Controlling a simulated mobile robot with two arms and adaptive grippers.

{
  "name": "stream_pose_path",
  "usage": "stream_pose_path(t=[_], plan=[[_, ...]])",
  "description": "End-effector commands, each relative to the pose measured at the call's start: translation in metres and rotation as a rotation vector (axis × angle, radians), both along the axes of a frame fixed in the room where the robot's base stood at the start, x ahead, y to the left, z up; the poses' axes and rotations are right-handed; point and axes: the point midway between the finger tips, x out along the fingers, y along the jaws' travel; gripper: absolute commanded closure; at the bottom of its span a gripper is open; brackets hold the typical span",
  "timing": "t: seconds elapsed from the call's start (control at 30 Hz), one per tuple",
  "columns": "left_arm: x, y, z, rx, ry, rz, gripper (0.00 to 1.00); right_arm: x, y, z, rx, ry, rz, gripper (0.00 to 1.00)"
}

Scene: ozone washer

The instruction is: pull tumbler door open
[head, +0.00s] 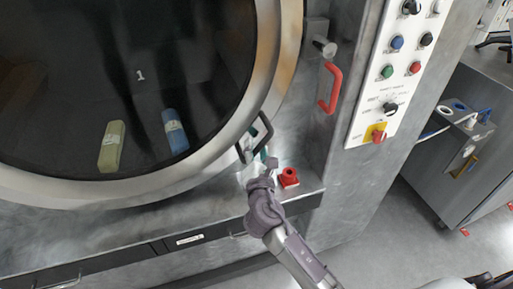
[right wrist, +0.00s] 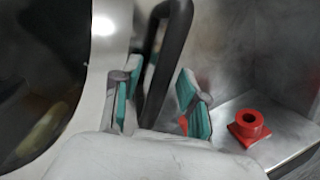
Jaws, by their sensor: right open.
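The tumbler door (head: 120,95) is a large round dark glass in a wide metal ring, and it looks shut. Its black bar handle (head: 265,128) is on the lower right of the ring. My right gripper (head: 258,158) is at the lower part of this handle. In the right wrist view, my right gripper (right wrist: 158,92) is open, with teal finger pads on either side of the black handle (right wrist: 168,60). The pads look apart from the bar; exact contact is hard to tell. My left gripper is not in view.
A red fitting (head: 289,177) sits on the ledge right of my gripper. A red handle (head: 330,88) and a button panel (head: 395,65) are further right. A yellow block (head: 111,147) and a blue block (head: 175,132) show through the glass. Grey floor is open at lower right.

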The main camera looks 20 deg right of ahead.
Motion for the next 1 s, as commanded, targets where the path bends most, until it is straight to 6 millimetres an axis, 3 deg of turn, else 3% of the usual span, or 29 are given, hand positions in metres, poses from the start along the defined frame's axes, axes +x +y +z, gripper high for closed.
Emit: stream_pose_path(t=[0.2, 0.47, 1.0], plan=[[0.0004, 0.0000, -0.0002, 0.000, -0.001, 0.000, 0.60, 0.0001, 0.0001, 0.0000, 0.000, 0.000, 0.000, 0.58], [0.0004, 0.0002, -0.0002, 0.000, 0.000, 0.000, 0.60, -0.0002, 0.0002, 0.0000, 0.000, 0.000, 0.000, 1.00], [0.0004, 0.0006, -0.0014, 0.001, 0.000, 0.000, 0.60, -0.0059, 0.0011, -0.0010, 0.000, 0.001, -0.007, 1.00]])
